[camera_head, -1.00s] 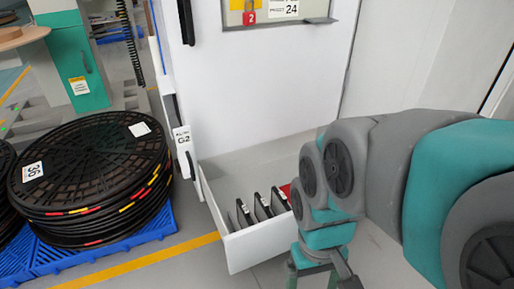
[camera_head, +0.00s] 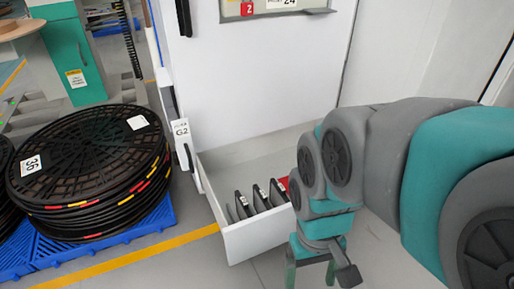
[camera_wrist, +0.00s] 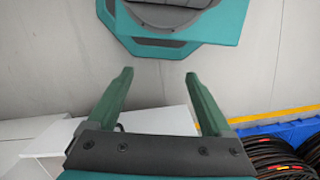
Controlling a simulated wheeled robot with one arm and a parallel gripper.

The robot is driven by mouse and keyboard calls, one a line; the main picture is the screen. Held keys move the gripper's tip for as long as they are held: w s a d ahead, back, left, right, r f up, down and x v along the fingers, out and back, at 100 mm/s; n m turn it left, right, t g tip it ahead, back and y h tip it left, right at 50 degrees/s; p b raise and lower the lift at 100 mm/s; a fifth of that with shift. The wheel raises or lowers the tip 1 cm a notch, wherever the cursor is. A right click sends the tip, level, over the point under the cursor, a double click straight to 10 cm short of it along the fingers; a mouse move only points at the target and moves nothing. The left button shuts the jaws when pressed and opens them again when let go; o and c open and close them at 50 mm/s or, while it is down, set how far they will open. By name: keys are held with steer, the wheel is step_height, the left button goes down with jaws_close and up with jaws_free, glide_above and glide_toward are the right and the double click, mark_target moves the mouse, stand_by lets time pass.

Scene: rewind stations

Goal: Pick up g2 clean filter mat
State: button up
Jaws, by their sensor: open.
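An open white drawer (camera_head: 262,239) juts from the cabinet labelled G2 (camera_head: 181,128). Three thin dark mats with small white labels stand on edge in it: a left one (camera_head: 243,205), a middle one (camera_head: 261,198) and a right one (camera_head: 277,193). A red piece (camera_head: 284,183) shows behind the right one, partly hidden by my arm. I cannot tell from the picture which is the clean filter mat. My gripper (camera_head: 311,273) points down to the right of the drawer, outside it. In the wrist view my gripper (camera_wrist: 159,75) is open, with nothing between its fingers.
A stack of round black reels (camera_head: 92,170) sits on a blue pallet (camera_head: 115,232) at left, beside a yellow floor line (camera_head: 130,258). A teal post (camera_head: 65,60) stands behind. Grey floor is free before the drawer.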

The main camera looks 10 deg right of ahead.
steer(key=shift+w, duration=0.1)
steer(key=shift+c, duration=0.9)
steer(key=w+m, duration=0.3)
steer(key=w, duration=0.1)
steer(key=w+d+m, duration=0.1)
steer(key=w+m, duration=0.2)
steer(key=w+d+m+p, duration=0.1)
steer(key=w+m, duration=0.3)
steer(key=shift+w+d+r+t, duration=0.15)
steer(key=shift+w+r+t, duration=0.15)
steer(key=c, duration=0.6)
steer(key=m+t+p, duration=0.1)
steer(key=m+p, duration=0.1)
steer(key=m, duration=2.1)
glide_above(279, 200)
steer(key=w, duration=0.1)
step_height(279, 200, down, 15)
steer(key=shift+w+d+f, duration=0.1)
steer(key=shift+d+f, duration=0.05)
steer(key=shift+f, duration=0.05)
steer(key=shift+w+f, duration=0.25)
steer(key=shift+f, duration=0.35)
step_height(279, 200, down, 6)
steer(key=shift+f+b, duration=0.25)
steer(key=shift+b, duration=0.05)
steer(key=shift+s+d+f, duration=0.1)
steer(key=shift+s+f, duration=0.05)
steer(key=shift+f, duration=1.15)
steer(key=shift+s+f, duration=0.1)
steer(key=shift+f, duration=1.15)
